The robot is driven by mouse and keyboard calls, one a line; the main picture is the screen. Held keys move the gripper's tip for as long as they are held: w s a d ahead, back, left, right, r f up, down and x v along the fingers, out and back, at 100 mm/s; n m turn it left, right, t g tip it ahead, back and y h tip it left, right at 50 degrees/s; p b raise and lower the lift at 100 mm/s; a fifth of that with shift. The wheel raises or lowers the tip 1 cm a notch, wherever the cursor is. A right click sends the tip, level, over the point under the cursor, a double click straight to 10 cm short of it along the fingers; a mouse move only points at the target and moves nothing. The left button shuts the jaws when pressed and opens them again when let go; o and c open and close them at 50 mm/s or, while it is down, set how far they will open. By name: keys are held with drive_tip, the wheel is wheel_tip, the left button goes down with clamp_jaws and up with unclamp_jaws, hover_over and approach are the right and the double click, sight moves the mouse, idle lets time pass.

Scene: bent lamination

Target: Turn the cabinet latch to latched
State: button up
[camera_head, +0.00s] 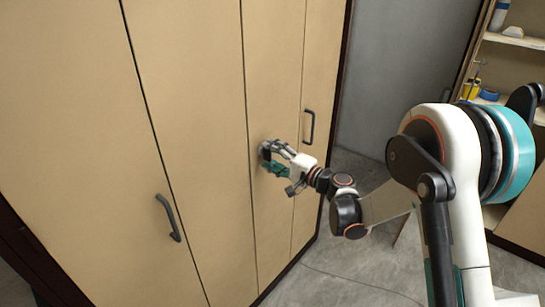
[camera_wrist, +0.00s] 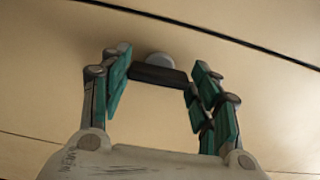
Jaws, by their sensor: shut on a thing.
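The cabinet latch (camera_wrist: 158,75) shows in the wrist view as a dark bar on a round grey base, set on a tan cabinet door. My gripper (camera_head: 270,158) is at the cabinet front in the head view, and its teal-padded fingers also show in the wrist view (camera_wrist: 161,76). One finger stands at each end of the bar, and the gripper is shut on it. The bar lies nearly level across the wrist picture. In the head view the gripper hides most of the latch.
The tall tan cabinet (camera_head: 200,90) has several doors. One dark handle (camera_head: 168,218) is to the left of my gripper and another handle (camera_head: 309,127) to the right. Open shelves (camera_head: 515,40) stand at the right.

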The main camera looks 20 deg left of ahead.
drive_tip(key=o, duration=1)
drive_tip(key=shift+o, duration=0.2)
drive_tip(key=v, duration=1.2)
